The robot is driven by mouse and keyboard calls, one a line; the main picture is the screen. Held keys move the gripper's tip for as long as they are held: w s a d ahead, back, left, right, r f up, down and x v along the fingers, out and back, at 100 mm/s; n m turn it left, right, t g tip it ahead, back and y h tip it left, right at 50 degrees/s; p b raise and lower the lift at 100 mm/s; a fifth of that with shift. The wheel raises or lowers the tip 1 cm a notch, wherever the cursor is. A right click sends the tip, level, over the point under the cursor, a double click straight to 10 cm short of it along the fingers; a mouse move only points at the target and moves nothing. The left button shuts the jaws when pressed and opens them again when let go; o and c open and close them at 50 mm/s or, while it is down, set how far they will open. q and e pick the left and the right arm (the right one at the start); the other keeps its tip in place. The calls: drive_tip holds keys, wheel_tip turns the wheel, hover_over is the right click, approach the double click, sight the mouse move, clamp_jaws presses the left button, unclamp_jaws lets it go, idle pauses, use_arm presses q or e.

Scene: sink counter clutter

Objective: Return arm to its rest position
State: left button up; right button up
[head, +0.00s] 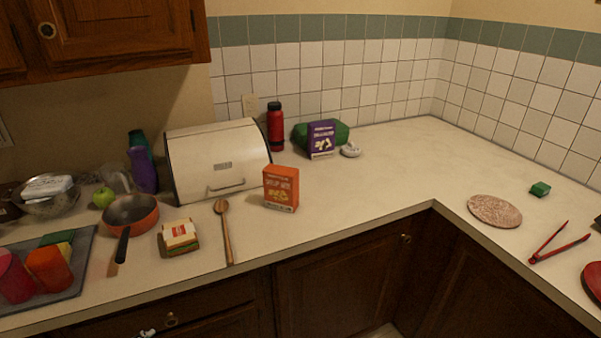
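A small pale and dark piece (147,333) shows at the bottom edge on the left, in front of the drawer fronts. It looks like the tip of my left gripper, but too little shows to tell whether it is open or shut. The rest of the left arm is out of the picture. My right arm and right gripper are not in view.
The counter holds a white bread box (215,160), an orange box (281,188), a wooden spoon (226,235), a sandwich (179,236), an orange pan (130,214) and a grey tray (75,283). Red tongs (556,246) lie right.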

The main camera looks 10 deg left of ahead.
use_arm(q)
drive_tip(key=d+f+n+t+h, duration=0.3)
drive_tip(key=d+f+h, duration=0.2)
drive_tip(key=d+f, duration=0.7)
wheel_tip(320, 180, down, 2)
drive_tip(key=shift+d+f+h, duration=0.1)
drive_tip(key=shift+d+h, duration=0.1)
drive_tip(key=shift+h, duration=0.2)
